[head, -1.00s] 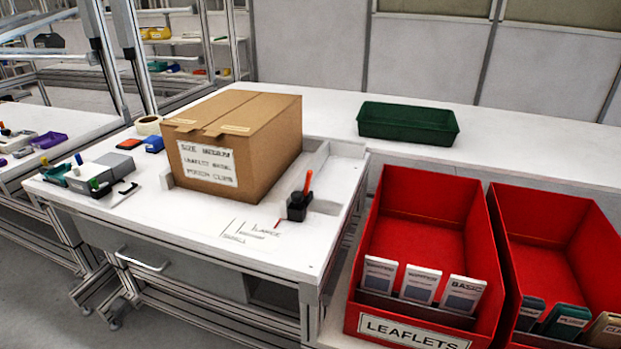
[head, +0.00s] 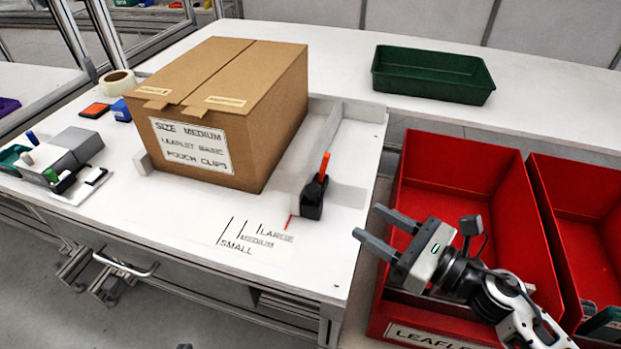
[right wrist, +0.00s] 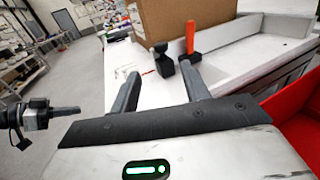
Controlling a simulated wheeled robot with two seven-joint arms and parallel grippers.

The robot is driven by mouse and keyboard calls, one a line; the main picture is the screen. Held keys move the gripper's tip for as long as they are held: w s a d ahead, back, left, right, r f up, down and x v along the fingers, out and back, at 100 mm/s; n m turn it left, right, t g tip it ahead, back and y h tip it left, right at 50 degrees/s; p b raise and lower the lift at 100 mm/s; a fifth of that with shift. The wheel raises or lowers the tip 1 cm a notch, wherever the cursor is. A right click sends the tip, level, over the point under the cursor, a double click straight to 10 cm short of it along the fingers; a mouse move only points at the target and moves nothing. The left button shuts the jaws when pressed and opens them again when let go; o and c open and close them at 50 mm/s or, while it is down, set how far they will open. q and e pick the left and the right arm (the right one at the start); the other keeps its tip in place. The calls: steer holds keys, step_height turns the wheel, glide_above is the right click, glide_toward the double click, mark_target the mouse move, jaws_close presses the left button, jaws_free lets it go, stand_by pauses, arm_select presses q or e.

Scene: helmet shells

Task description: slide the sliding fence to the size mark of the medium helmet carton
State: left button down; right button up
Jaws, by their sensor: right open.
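The sliding fence is a white rail (head: 333,192) with a black block (head: 313,201) and an upright orange handle (head: 323,167). The handle (right wrist: 190,38) also shows in the right wrist view, beyond my fingers. A red pointer (head: 289,221) lies to the right of the SMALL, MEDIUM and LARGE mark lines (head: 241,235). The medium carton (head: 230,110), brown and closed, stands behind the marks, left of the fence. My right gripper (head: 370,225) is open and empty, right of the block and apart from it, its fingers pointing left.
Red bins (head: 468,165) stand beside the table, below my right arm. A green tray (head: 433,75) sits at the back. A tape roll (head: 117,82) and a grey device (head: 62,152) lie at the left. The table front around the marks is clear.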

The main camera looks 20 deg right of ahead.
mark_target(318, 191)
steer(key=p+x, duration=0.3)
steer(key=x, duration=1)
steer(key=shift+w+a+p, duration=0.2)
steer(key=shift+w+p, duration=0.1)
steer(key=shift+w, duration=0.05)
